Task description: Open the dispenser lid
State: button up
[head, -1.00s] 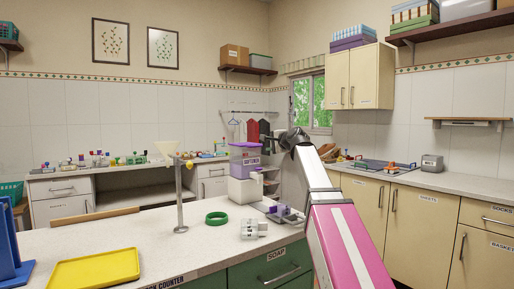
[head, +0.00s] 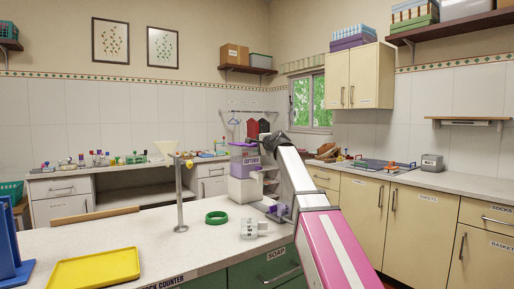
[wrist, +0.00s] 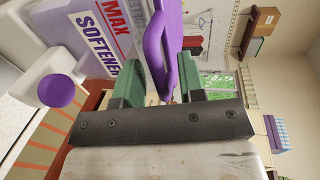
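The dispenser (head: 243,170) stands on the far end of the counter, with a white body and a purple upper part. In the head view my gripper is at the dispenser's right side, mostly hidden by my arm.
A round purple knob (wrist: 57,91) lies left of the fingers. The counter's middle is mostly clear.

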grip_shut()
jog(key=shift+w+r+g+h, duration=0.1)
jog(key=shift+r+g+h, duration=0.25)
jog(key=shift+r, duration=0.4)
jog(key=w+a+r+g+h, duration=0.2)
jog(key=w+r+g+h, duration=0.15)
jog(key=r+g, duration=0.45)
jog(key=w+a+r+h, duration=0.1)
jog(key=w+a+r, duration=0.2)
jog(key=w, duration=0.3)
jog(key=w+a+r, duration=0.4)
jog(key=w+a, duration=0.2)
jog(key=shift+w+h, duration=0.35)
jog(key=shift+h, duration=0.05)
jog(key=shift+f, duration=0.1)
